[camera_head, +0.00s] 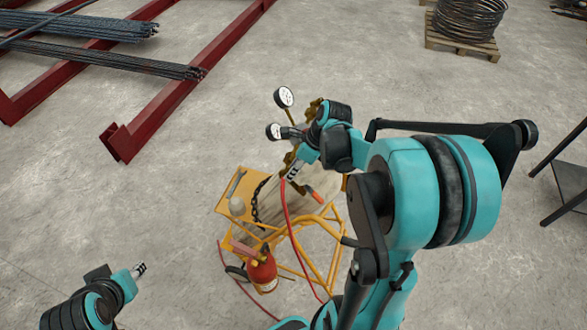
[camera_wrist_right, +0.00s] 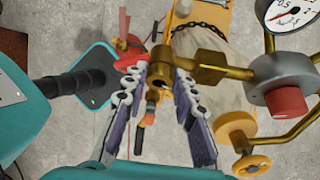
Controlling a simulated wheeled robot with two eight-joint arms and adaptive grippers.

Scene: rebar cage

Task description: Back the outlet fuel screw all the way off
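In the right wrist view a brass regulator body (camera_wrist_right: 205,65) runs across the middle, with a white gauge (camera_wrist_right: 284,14), a red cap (camera_wrist_right: 287,101) and a yellow knob (camera_wrist_right: 236,131) on the right. A brass fitting (camera_wrist_right: 187,88) lies at the fingertips of my right gripper (camera_wrist_right: 160,82). Its fingers are apart, one to each side, and I see no firm grip. I cannot tell for sure which part is the outlet fuel screw. In the head view my right gripper (camera_head: 293,172) is over the cart, below two gauges (camera_head: 284,97). My left gripper (camera_head: 139,269) is low left, away from the cart.
A red hose (camera_head: 288,215) hangs beside my right arm. Red racks (camera_head: 180,85) with rebar stand upper left, and a pallet with coiled wire (camera_head: 468,20) upper right. Floor left of the cart is clear.

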